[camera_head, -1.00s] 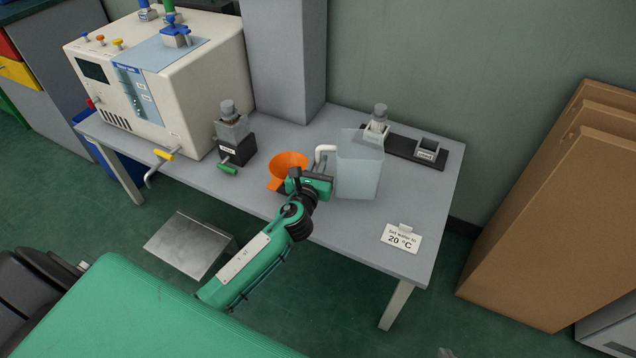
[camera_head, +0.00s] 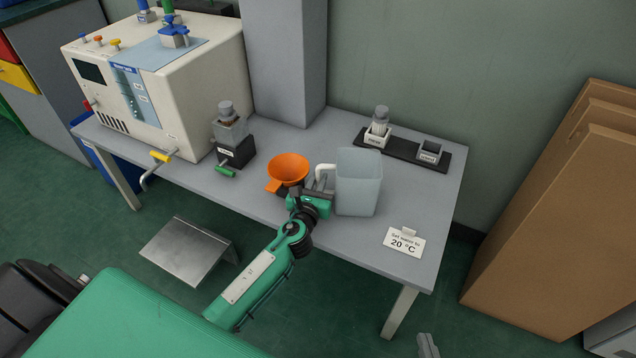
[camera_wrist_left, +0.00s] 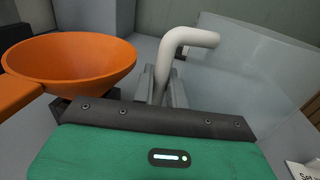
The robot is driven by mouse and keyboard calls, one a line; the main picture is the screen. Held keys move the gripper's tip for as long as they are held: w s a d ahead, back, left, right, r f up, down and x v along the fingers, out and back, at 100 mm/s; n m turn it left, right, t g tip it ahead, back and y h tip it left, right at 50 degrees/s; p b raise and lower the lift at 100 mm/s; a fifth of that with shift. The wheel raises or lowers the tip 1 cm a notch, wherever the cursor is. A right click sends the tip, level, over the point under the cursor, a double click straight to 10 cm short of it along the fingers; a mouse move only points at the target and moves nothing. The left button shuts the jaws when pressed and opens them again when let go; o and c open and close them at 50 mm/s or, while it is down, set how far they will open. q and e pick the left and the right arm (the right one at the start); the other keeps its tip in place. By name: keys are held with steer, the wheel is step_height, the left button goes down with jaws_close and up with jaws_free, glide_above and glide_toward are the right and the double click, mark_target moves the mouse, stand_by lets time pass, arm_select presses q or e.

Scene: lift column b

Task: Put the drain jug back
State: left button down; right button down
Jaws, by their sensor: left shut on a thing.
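The drain jug (camera_head: 358,182) is a translucent, pale box-shaped jug with a white handle on its left side. It is upright over the front part of the table; I cannot tell whether its base touches the top. My left gripper (camera_head: 322,190) is shut on the jug's handle. In the left wrist view the fingers (camera_wrist_left: 160,88) close around the lower part of the white handle (camera_wrist_left: 190,38), with the clear jug wall (camera_wrist_left: 245,75) to the right. My right gripper (camera_head: 428,346) shows only as grey tips at the bottom edge.
An orange funnel (camera_head: 288,168) stands just left of the jug. A white machine (camera_head: 190,90) with a yellow-handled drain pipe (camera_head: 160,157) stands at the left. A metal stand (camera_head: 185,250) is on the floor.

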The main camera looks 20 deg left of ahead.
arm_select(q)
steer(key=shift+f, duration=0.1)
steer(key=c, duration=1.4)
jaws_free()
arm_select(e)
steer(key=shift+w+r+t, duration=0.25)
steer(key=shift+r+t, duration=0.05)
steer(key=shift+r, duration=0.05)
